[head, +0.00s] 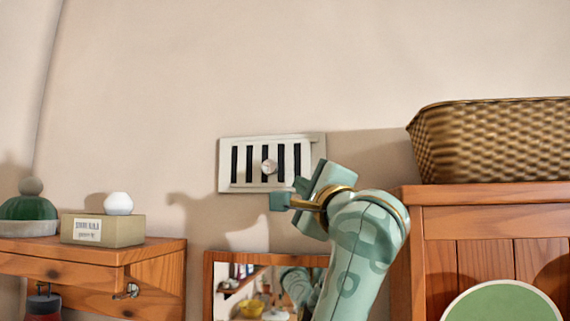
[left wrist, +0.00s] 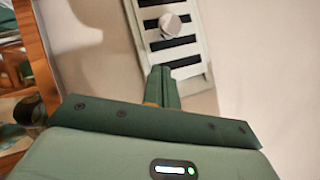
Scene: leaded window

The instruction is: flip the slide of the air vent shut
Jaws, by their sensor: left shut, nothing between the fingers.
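The air vent (head: 314,150) is a white rectangular plate on the wall, with several dark upright slots showing between pale bars. Its slide has a round whitish knob (head: 268,166) near the middle. The vent (left wrist: 196,62) and the knob (left wrist: 170,26) also show in the left wrist view. My left gripper (head: 280,200) is shut and empty, close to the vent's lower right edge in the head view. In the left wrist view its fingers (left wrist: 160,76) lie in front of the vent's near end, apart from the knob. I cannot tell whether they touch the plate. My right gripper is out of view.
A wooden cabinet (head: 490,195) with a wicker basket (head: 490,140) stands at the right. A wooden shelf (head: 70,262) at the left holds a small box (head: 103,230) and a green domed object (head: 28,209). A framed mirror (head: 225,257) is below the vent. The wall around the vent is bare.

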